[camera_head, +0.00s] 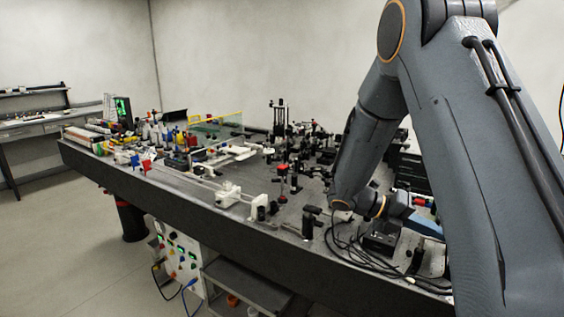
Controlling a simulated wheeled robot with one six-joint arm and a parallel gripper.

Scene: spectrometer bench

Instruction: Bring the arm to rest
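My grey arm (372,135) comes down from the upper right and reaches over the right part of the dark optical bench (150,190). Its wrist (345,200) is bent low over the bench, with the last joint turned to the right. My gripper (402,210) is at the end of it, small and partly hidden among dark equipment. Its fingers cannot be made out, so I cannot tell whether it is open or shut or holds anything. A blue piece (424,225) shows just right of it; I cannot tell if they touch.
Optical mounts and posts (282,175) crowd the middle of the bench. A black box (381,240) with loose black cables (345,255) lies below my wrist. Bottles (158,135) and a small screen (122,108) stand at the far left. The floor (60,250) at left is clear.

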